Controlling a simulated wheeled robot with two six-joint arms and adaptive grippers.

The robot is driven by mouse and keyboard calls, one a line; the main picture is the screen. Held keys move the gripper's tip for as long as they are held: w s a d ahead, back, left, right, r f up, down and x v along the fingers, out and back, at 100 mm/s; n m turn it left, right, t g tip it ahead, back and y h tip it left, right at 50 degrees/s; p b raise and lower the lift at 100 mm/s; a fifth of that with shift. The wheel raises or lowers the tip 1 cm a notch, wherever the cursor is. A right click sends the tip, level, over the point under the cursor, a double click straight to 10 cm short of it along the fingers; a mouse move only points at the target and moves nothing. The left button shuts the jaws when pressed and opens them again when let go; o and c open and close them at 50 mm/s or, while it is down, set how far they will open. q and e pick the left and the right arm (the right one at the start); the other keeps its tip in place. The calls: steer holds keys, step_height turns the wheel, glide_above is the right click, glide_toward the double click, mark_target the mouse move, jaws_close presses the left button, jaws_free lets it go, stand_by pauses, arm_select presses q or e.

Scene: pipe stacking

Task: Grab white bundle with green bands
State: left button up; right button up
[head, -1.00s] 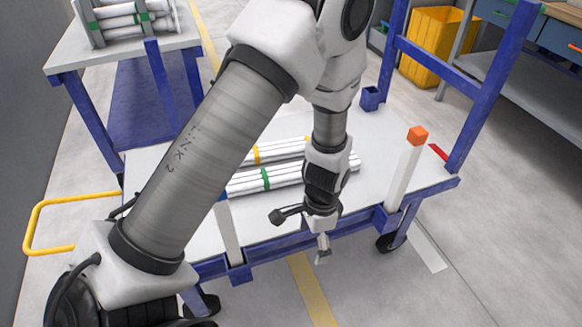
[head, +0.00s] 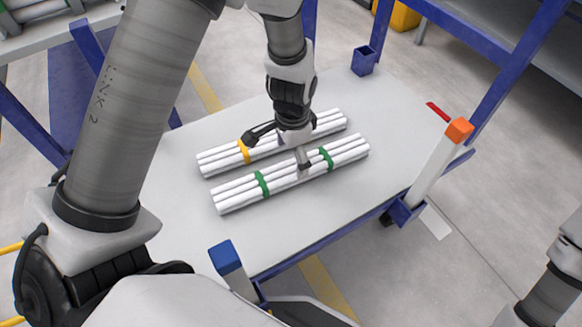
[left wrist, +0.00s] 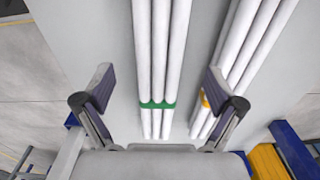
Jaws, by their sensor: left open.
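The white bundle with two green bands (head: 290,178) lies on the cart top, nearer me. A white bundle with yellow bands (head: 225,159) lies beside it on the far side, partly hidden by my gripper. My left gripper (head: 277,149) is open and empty above the bundles. In the left wrist view the green-banded bundle (left wrist: 160,55) runs lengthwise between the spread fingers of my left gripper (left wrist: 159,90), and one green band shows. The yellow-banded bundle (left wrist: 248,55) lies to its right, partly behind the right finger. My right gripper is out of view.
The grey cart top (head: 370,105) is clear around the two bundles. An orange-capped white post (head: 440,160) stands at its right corner and a blue-capped post (head: 228,262) at its front. Blue frame posts rise at the back. Another table (head: 40,38) with white pipes is at upper left.

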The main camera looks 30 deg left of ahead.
mark_target(294, 167)
arm_select(q)
steer(key=f+b, duration=0.1)
steer(key=f, duration=0.1)
steer(key=f+b, duration=0.1)
steer(key=f, duration=0.2)
steer(key=shift+w+d+f, duration=0.1)
steer(key=shift+w, duration=0.1)
steer(key=c, duration=1.6)
steer(key=shift+o, duration=0.2)
steer(key=shift+r, duration=0.25)
